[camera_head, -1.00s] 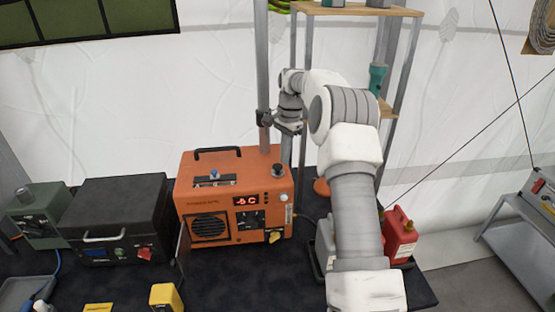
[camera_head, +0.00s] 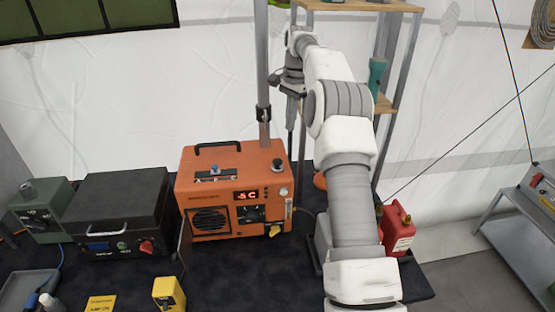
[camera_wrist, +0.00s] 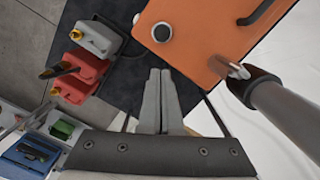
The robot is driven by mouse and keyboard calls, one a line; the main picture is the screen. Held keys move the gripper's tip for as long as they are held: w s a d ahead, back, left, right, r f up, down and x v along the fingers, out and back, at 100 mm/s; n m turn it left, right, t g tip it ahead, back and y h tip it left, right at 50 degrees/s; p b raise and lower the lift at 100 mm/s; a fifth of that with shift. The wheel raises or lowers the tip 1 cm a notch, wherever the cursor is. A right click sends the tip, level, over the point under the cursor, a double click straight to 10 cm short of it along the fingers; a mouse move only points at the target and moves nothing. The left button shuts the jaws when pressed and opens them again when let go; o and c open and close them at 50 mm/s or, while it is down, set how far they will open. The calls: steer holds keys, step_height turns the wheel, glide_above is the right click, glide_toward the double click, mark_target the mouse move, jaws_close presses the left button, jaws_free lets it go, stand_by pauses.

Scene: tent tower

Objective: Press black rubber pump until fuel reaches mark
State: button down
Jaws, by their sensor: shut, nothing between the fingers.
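An orange heater (camera_head: 205,224) with a red lit display stands on the dark table. A round dark knob with a pale ring (camera_head: 277,165) sits on its top right corner; it looks like the black rubber pump. In the wrist view the orange top (camera_wrist: 205,40) fills the upper right, and the black round pump (camera_wrist: 162,31) shows beyond my fingertips, apart from them. My gripper (camera_wrist: 160,71) is shut and empty. In the head view my wrist is above and behind the heater, beside the grey pipe. I cannot make out a fuel level or mark.
A grey upright pipe (camera_head: 263,75) rises behind the heater; its dark collar shows close right of my gripper in the wrist view (camera_wrist: 258,88). A red fuel can (camera_head: 397,232) stands right. A black case (camera_head: 122,210) and yellow box (camera_head: 168,294) stand left and front.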

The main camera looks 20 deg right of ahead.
steer(key=shift+d+r+p, duration=0.15)
steer(key=shift+r+p, duration=0.2)
steer(key=shift+r, duration=1.15)
steer(key=p, duration=0.1)
glide_toward(278, 163)
steer(key=shift+w+d+r, duration=0.4)
steer(key=shift+w+r, duration=0.05)
steer(key=shift+w, duration=0.25)
steer(key=f, duration=0.2)
steer(key=f+b, duration=0.1)
steer(key=f, duration=0.2)
steer(key=shift+s+a+f+b, duration=0.1)
steer(key=shift+a+f+b, duration=0.15)
steer(key=shift+f+b, duration=0.15)
steer(key=shift+a+f+b, duration=0.1)
steer(key=shift+f+b, duration=0.5)
